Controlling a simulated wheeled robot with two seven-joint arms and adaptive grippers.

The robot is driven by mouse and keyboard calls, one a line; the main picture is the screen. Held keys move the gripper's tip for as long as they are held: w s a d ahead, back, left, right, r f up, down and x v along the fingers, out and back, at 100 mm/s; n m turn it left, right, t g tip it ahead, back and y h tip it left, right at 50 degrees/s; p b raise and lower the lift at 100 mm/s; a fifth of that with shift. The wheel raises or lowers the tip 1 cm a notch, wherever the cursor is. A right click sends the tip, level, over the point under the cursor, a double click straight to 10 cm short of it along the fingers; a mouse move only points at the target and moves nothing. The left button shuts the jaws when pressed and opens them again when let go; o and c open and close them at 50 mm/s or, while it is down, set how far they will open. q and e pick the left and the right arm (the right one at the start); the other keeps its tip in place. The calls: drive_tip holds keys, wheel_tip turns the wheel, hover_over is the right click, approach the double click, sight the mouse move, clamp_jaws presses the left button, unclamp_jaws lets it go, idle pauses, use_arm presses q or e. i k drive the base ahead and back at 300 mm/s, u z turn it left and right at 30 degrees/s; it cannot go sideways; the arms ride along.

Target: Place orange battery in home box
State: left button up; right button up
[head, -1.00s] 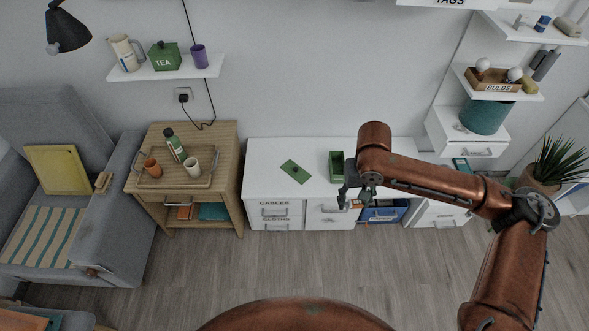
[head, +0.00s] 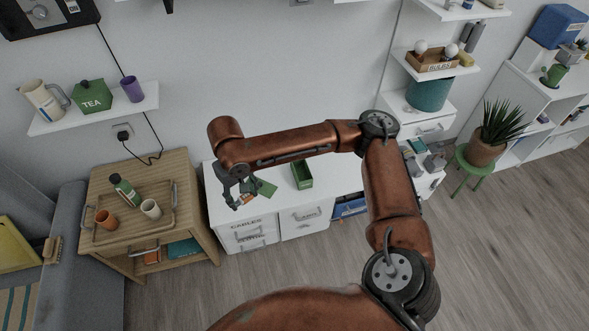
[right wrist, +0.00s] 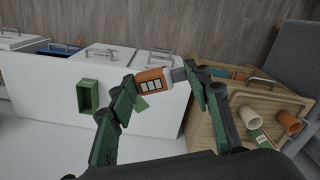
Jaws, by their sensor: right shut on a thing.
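The orange battery (right wrist: 152,90), with a grey end and a pale marked label, is between the fingers of my right gripper (right wrist: 160,86), which is shut on it. In the head view the right gripper (head: 238,197) holds the battery (head: 246,199) near the front left part of the white desk. An open green box (head: 302,175) stands on the desk, to the right of the gripper and apart from it. It also shows in the right wrist view (right wrist: 89,96), left of the fingers. I cannot read a home label on it. My left gripper is out of view.
A flat green lid (head: 266,188) lies on the white desk (head: 285,206), partly behind the gripper. A wooden side table (head: 100,178) with cups and a bottle stands to the left. A wall shelf (head: 95,108) holds a tea box. Drawers have front handles.

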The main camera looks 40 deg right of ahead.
sight(302, 177)
drive_tip(key=u, duration=0.05)
drive_tip(key=i, duration=1.6)
drive_tip(key=z, duration=1.45)
